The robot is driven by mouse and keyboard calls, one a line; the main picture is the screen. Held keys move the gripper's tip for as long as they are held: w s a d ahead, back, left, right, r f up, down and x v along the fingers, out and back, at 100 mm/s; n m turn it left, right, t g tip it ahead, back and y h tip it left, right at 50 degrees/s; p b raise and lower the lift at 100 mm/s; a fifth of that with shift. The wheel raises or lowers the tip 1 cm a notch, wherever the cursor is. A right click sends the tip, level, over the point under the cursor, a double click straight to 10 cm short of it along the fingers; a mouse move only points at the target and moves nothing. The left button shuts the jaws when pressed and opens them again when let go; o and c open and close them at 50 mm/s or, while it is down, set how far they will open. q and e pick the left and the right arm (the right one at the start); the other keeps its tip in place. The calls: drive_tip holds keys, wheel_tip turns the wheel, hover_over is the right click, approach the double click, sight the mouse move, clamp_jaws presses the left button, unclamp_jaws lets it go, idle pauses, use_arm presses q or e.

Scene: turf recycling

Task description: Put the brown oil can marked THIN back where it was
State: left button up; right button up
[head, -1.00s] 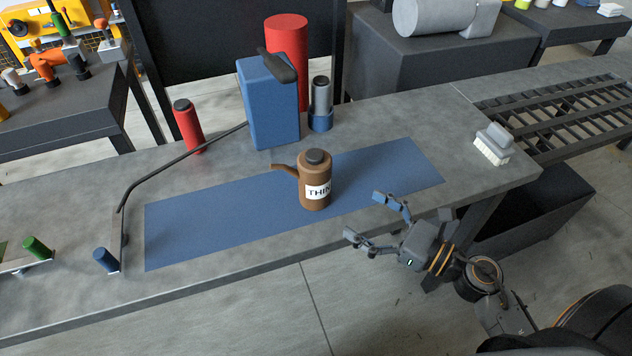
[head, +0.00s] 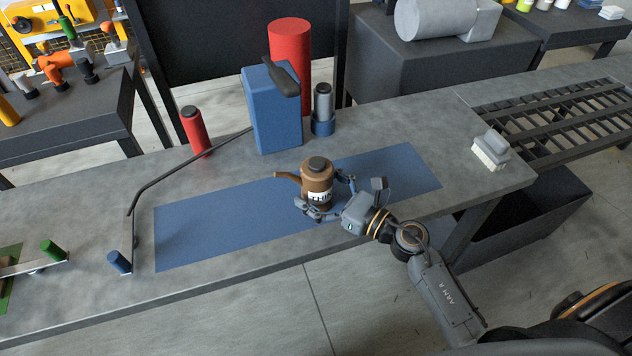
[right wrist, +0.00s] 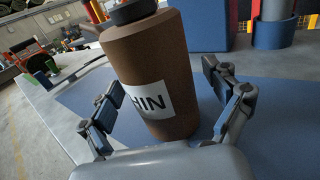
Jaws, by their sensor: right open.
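The brown oil can (head: 317,176) has a dark cap, a spout toward the left and a white label that reads THIN. It stands upright on the blue mat (head: 220,224) on the grey bench. My right gripper (head: 328,194) is open, with its fingers on either side of the can. In the right wrist view the can (right wrist: 155,75) fills the middle, between the two open fingers (right wrist: 165,110); whether either finger touches it I cannot tell. My left gripper is not in view.
Behind the mat stand a blue box (head: 272,112), a tall red cylinder (head: 291,45), a smaller red can (head: 196,130) and a grey cylinder in a blue holder (head: 323,125). A brush (head: 491,150) sits at the right. The mat's left part is clear.

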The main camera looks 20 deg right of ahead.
drive_tip(key=c, duration=1.6)
